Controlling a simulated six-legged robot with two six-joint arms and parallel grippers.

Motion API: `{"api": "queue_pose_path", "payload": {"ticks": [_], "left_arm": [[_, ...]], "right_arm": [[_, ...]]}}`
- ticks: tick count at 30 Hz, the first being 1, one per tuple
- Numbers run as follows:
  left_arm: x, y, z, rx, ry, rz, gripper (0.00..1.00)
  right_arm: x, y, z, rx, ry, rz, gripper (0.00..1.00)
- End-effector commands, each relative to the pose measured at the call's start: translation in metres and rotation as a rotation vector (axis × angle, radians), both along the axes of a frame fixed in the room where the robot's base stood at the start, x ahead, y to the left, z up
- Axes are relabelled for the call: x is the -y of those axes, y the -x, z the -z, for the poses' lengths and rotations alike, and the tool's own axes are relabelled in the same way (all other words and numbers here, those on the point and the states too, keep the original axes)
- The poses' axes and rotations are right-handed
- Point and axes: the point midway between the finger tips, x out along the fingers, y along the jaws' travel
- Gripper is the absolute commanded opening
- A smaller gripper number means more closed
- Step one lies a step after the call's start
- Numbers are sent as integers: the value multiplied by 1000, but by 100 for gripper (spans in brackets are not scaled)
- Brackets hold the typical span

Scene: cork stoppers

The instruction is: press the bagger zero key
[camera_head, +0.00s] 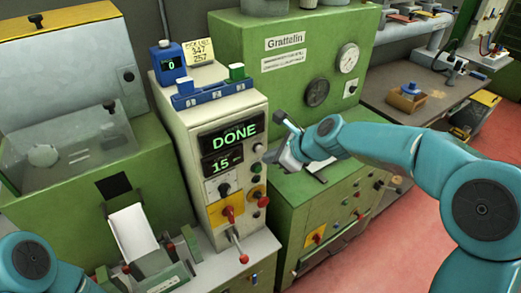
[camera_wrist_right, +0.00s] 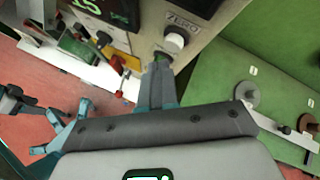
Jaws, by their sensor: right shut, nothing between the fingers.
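The bagger (camera_head: 232,112) is a cream box with green displays that read DONE and 15. Its zero key is a pale knob (camera_wrist_right: 173,42) under a ZERO label in the right wrist view. My right gripper (camera_head: 273,157) is at the right edge of the bagger's front panel. In the wrist view its shut, empty fingers (camera_wrist_right: 158,72) point at the panel just below the zero key, close to a dark greenish button (camera_wrist_right: 160,57). I cannot tell whether the tips touch the panel.
A red lever (camera_head: 236,237) sticks out from the bagger's lower front. A blue rack (camera_head: 199,95), a blue counter (camera_head: 167,62) reading 0 and a pick list note (camera_head: 198,52) are on top. The green Grattelin machine (camera_head: 235,38) stands behind and right.

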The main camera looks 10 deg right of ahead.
Motion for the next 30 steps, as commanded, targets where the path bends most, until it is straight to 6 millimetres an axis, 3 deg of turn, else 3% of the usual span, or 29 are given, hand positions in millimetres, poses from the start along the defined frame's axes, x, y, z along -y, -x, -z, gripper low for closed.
{"api": "queue_pose_path", "payload": {"ticks": [30], "left_arm": [[0, 0, -8, 0, 0, 0, 56]], "right_arm": [[-3, -8, 0, 0, -1, 1, 0]]}}
